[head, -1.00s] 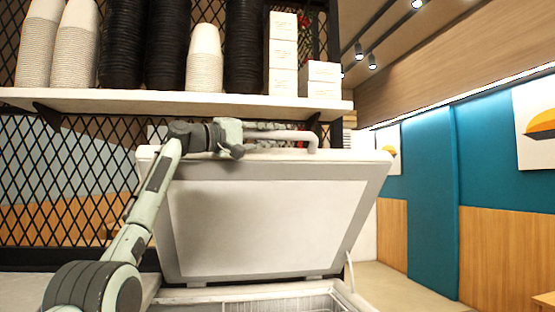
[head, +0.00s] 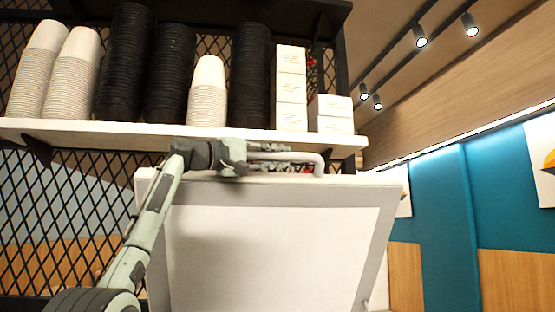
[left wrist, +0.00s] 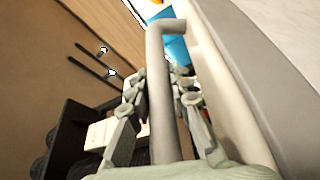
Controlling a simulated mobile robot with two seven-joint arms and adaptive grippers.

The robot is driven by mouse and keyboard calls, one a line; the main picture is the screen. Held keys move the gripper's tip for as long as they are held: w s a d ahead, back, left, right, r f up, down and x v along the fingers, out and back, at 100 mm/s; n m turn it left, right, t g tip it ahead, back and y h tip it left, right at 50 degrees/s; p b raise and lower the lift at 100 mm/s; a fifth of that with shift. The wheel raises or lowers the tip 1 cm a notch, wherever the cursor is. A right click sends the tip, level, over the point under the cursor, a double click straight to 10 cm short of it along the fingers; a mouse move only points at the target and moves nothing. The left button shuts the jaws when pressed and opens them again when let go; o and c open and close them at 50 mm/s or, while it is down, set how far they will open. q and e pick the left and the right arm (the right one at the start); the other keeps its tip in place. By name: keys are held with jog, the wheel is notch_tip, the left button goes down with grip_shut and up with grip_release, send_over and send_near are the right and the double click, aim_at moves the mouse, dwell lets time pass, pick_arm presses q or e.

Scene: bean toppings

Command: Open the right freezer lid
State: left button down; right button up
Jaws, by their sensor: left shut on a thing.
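The freezer lid (head: 285,245) stands raised and steeply tilted in the head view, its pale inner panel and grey rim facing me. A pale bar handle (head: 320,163) runs along its top edge. My left gripper (head: 272,157) is at this top edge, shut on the handle. In the left wrist view, the handle (left wrist: 160,95) passes between the fingers of my left gripper (left wrist: 160,110), and the lid (left wrist: 285,60) fills the right side. The freezer body is below the head view. My right gripper is not in view.
A white shelf (head: 190,133) crosses just above the lid's top edge, close to my left gripper. It holds stacks of white cups (head: 207,90), black cups (head: 250,75) and small white boxes (head: 290,88). A black mesh (head: 60,200) stands behind. Space right of the lid looks open.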

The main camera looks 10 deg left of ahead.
pick_arm(q)
jog(key=shift+r, duration=0.1)
jog(key=c, duration=1.4)
grip_release()
jog(key=shift+s+r, duration=0.1)
jog(key=shift+s, duration=0.05)
jog(key=shift+o, duration=0.2)
jog(key=shift+a, duration=0.15)
jog(key=v, duration=1.1)
jog(key=shift+s+a+f, duration=0.2)
